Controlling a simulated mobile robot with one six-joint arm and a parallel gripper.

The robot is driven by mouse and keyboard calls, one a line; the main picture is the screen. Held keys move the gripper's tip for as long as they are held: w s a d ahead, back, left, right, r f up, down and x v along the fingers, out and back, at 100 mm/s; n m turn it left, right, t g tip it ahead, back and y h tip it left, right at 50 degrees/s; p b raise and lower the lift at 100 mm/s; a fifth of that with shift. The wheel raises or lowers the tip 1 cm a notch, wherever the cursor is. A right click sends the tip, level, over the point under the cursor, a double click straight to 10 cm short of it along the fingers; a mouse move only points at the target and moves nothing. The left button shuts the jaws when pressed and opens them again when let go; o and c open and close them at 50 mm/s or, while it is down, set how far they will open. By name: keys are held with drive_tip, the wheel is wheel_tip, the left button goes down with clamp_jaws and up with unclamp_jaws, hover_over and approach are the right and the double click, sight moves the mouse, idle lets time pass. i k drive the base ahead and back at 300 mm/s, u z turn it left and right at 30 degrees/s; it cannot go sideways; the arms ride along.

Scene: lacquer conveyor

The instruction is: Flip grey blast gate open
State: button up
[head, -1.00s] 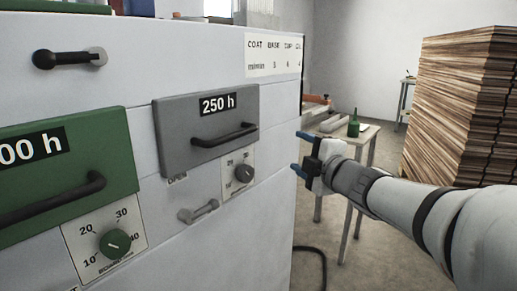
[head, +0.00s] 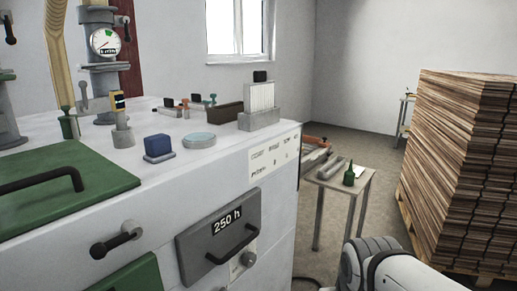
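A grey upright duct (head: 103,72) with a round dial gauge (head: 104,41) stands at the back left of the white cabinet's top. A short black-ended lever (head: 125,19) sticks out near its upper part. Another grey pipe (head: 7,122) with a dark lever (head: 9,33) is cut by the left edge. I cannot tell for sure which of these is the grey blast gate, or whether it is open. My gripper is out of view; only part of my arm shows at the lower right.
The white cabinet (head: 75,241) has a grey front panel (head: 192,256) marked 250 h, a green lid (head: 40,207) and small fittings on top. A small table (head: 329,186) with a green bottle (head: 349,178) and a wood stack (head: 462,170) stand right. Floor shows between them.

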sight(118, 66)
drive_tip(key=u, duration=1.95)
drive_tip(key=k, duration=0.8)
drive_tip(key=z, duration=0.6)
drive_tip(key=i, duration=1)
